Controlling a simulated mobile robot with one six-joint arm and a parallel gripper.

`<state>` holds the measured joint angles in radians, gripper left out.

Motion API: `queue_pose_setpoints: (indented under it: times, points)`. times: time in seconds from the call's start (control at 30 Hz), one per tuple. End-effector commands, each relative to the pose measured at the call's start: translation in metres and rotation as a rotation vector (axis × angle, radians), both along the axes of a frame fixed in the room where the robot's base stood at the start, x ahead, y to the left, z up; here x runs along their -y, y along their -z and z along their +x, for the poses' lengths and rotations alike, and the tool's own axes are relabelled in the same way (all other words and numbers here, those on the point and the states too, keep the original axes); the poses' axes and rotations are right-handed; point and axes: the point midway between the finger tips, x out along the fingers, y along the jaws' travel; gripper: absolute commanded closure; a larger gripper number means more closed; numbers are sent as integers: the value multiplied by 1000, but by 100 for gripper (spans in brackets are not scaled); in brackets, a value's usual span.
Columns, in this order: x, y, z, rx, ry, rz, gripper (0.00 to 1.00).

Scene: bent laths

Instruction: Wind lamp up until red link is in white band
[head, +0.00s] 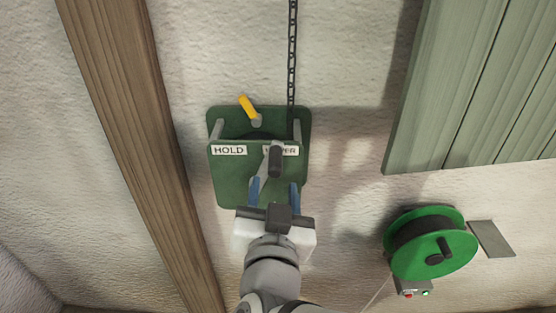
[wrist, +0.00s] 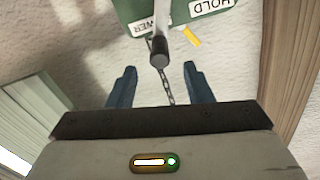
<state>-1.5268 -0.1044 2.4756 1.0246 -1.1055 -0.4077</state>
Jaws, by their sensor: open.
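A green winch plate (head: 228,185) is on the pale wall, with a HOLD label (head: 229,150) and a partly covered LOWER label. A yellow lever (head: 248,106) tilts up and left, toward the HOLD side. A dark chain (head: 292,50) runs up from the winch. The winch crank has a dark handle (head: 275,161), which also shows in the wrist view (wrist: 159,52). My gripper (head: 274,188) is open and empty, its blue fingers (wrist: 159,72) just short of the handle and to either side of its line. No lamp, red link or white band is in view.
A green reel (head: 462,242) with its own dark crank is at the lower right, above a small box with red and green buttons (head: 413,288). A wooden beam (head: 130,140) runs down the left. Green boards (head: 470,90) fill the upper right.

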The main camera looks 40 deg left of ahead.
Motion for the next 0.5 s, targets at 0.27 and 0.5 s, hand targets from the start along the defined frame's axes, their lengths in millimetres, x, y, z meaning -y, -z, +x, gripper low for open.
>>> queue_pose_setpoints:
  times: [0.27,0.5]
  points:
    - [-27,0,36,-3,4,-1,54]
    - [-36,0,48,-2,2,2,54]
